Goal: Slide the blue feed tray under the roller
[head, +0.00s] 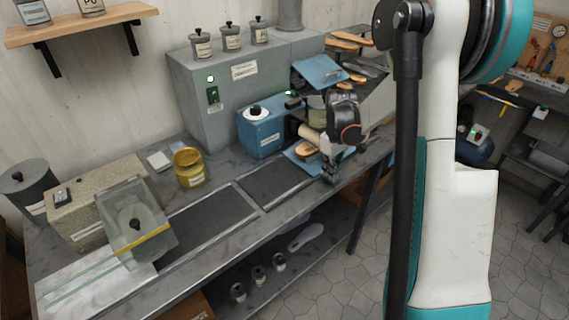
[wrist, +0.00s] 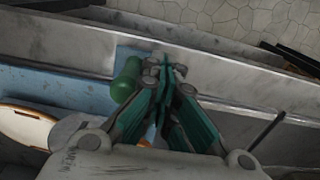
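The blue feed tray (head: 291,154) lies at the right end of the bench, in front of the blue machine (head: 262,130), with a tan sandal sole (head: 307,149) on it. A pale roller (head: 310,133) shows just above the tray, partly hidden by my wrist. In the wrist view the tray's blue surface (wrist: 78,87) and the sole (wrist: 25,125) are at the left. A green handle (wrist: 126,80) stands at the tray's edge. My gripper (wrist: 166,68) has its fingertips together right beside the handle, with nothing visible between them. It shows in the head view (head: 331,172) at the bench's front edge.
A yellow tin (head: 188,168), a glass-shielded unit (head: 136,220) and a stone block (head: 92,205) stand left on the bench (head: 225,222). A grey cabinet (head: 243,93) rises behind the blue machine. Dark mats cover the bench middle, otherwise clear. Floor is free in front.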

